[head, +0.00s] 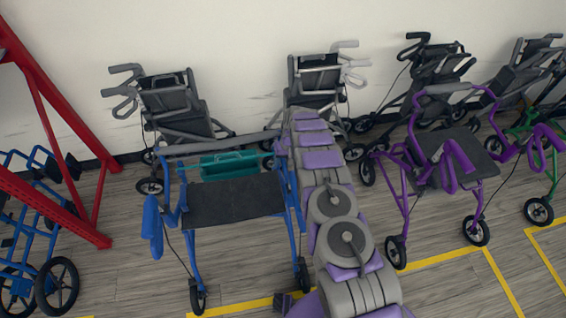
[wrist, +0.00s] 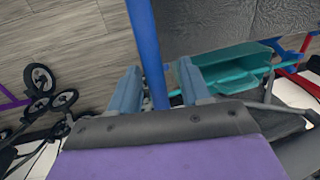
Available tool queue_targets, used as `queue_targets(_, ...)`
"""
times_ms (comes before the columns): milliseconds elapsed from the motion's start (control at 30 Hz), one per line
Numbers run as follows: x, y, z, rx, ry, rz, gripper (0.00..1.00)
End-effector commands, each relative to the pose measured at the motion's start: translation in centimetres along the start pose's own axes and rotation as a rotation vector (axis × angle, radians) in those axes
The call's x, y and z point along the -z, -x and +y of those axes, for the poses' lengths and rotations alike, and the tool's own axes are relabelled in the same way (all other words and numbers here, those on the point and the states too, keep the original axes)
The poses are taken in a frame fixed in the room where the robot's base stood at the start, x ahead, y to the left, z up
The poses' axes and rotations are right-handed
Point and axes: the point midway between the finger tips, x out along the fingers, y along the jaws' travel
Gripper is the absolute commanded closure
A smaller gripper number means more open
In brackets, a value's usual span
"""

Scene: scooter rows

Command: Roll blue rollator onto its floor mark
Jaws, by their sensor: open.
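The blue rollator (head: 194,240) stands upright left of my arm in the head view, with a dark seat (head: 235,200) and a teal tray or basket (head: 229,164) behind it. A yellow floor line (head: 250,304) runs by its front wheels; the rest of that mark is mostly out of view. My arm reaches along its right side to the far end. In the wrist view my gripper (wrist: 158,88) is open, with a blue frame tube (wrist: 146,40) showing between its two fingers. I cannot tell whether they touch it. The teal tray (wrist: 235,75) is right of the fingers.
A purple rollator (head: 440,160) stands close on the right, by another yellow outline (head: 440,258). Grey rollators (head: 180,105) (head: 318,80) line the wall behind. A red frame (head: 60,110) and a blue wheeled cart (head: 30,230) are left. Some floor (head: 115,260) between is clear.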

Motion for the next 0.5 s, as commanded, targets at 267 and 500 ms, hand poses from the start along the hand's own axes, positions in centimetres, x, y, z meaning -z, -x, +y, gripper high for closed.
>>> queue_targets(267, -0.06, -0.07, 0.16, 0.001, -0.001, 0.000, 0.53)
queue_targets(500, -0.01, -0.18, -0.03, -0.002, -0.001, -0.002, 0.75)
